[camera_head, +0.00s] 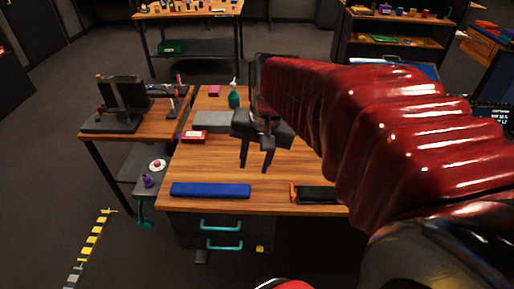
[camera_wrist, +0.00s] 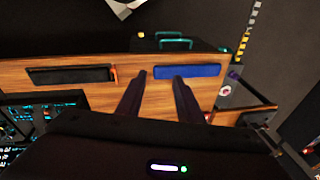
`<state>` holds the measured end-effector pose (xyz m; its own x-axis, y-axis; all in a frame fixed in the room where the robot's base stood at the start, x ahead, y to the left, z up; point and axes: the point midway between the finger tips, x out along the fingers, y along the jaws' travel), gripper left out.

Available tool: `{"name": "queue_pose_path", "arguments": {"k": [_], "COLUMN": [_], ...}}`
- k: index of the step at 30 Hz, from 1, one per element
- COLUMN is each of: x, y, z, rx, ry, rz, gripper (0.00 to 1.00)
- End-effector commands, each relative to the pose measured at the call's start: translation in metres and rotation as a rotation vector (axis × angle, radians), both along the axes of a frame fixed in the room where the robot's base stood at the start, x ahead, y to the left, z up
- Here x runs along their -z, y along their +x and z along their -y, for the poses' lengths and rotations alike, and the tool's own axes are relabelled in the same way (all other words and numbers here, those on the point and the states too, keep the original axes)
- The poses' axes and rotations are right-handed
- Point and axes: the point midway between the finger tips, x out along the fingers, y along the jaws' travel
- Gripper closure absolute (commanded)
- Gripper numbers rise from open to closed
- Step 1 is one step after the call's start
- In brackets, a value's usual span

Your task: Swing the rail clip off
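I cannot make out a rail clip in either view. My gripper (camera_head: 255,168) is above the wooden workbench (camera_head: 215,165) with its two dark fingers pointing down, apart and with nothing between them. The wrist view also shows the gripper (camera_wrist: 159,76) open over the bench. A dark panel with small lit cyan buttons (camera_wrist: 38,122) is at the lower left of the wrist view; a dark lit panel (camera_head: 500,92) is also at the right edge of the head view. My red arm hides much of the bench's right side.
A blue bar (camera_head: 210,190) and a black bar with an orange end (camera_head: 318,195) lie along the bench's near edge. A side table (camera_head: 150,129) holds a dark upright device (camera_head: 122,97).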

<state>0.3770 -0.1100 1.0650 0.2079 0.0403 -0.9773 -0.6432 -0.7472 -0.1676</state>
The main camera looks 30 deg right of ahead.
Motion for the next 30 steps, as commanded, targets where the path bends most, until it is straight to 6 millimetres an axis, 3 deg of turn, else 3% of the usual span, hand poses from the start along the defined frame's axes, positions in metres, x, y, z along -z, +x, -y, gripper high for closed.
{"name": "queue_pose_path", "arguments": {"k": [14,24,30], "x": [0.052,0.106,0.131], "y": [0.028,0.022,0.014], "z": [0.111,0.195,0.228], "rx": [0.49,0.83,0.966], "ry": [0.214,0.376,0.447], "rz": [-0.174,-0.286,-0.329], "gripper": [0.67,0.67,0.67]}}
